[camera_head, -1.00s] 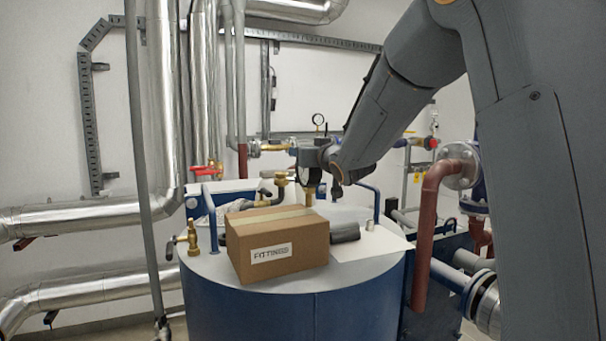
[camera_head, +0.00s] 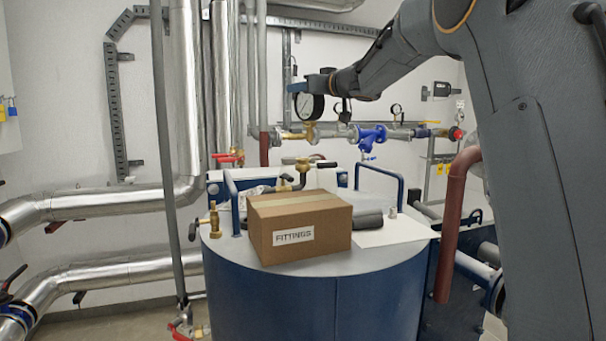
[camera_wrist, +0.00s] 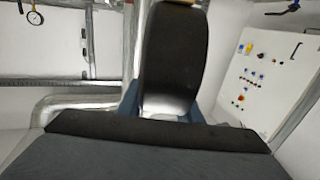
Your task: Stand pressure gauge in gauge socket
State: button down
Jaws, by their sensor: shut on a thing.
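The pressure gauge (camera_head: 308,105) has a dark round case, a pale dial and a brass stem pointing down. My gripper (camera_head: 306,86) is shut on its upper part and holds it in the air, roughly upright, above and behind the tank. In the wrist view the gauge's dark case (camera_wrist: 172,60) fills the upper middle, between the blue fingers of my gripper (camera_wrist: 162,108). A brass fitting with an upward-facing top (camera_head: 302,161) stands behind the carton and looks like the gauge socket. The gauge is well apart from it.
A FITTINGS carton (camera_head: 300,228) stands on the blue tank's grey top (camera_head: 350,262). A dark cylinder (camera_head: 367,220), a white sheet (camera_head: 385,236) and blue handrails (camera_head: 379,170) are around it. A brass valve (camera_head: 214,219) stands at left. Pipework with another gauge (camera_head: 396,111) runs behind.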

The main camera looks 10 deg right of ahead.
aim_at(295, 106)
jog(key=w+a+r+n+y, duration=0.1)
jog(key=w+a+r+y, duration=0.15)
jog(key=r, duration=0.25)
jog(key=shift+g+h, duration=0.4)
jog(key=shift+h, duration=0.05)
jog(key=f, duration=0.3)
jog(key=f+b, duration=0.1)
jog(key=f, duration=0.6)
jog(key=shift+w+d+f+b, duration=0.1)
jog(key=shift+w+d+b, duration=0.15)
jog(key=shift+d+b, duration=0.15)
jog(key=shift+f, duration=0.6)
jog(key=c, duration=1.3)
grip_release()
jog(key=shift+f, duration=0.1)
jog(key=shift+o, duration=0.2)
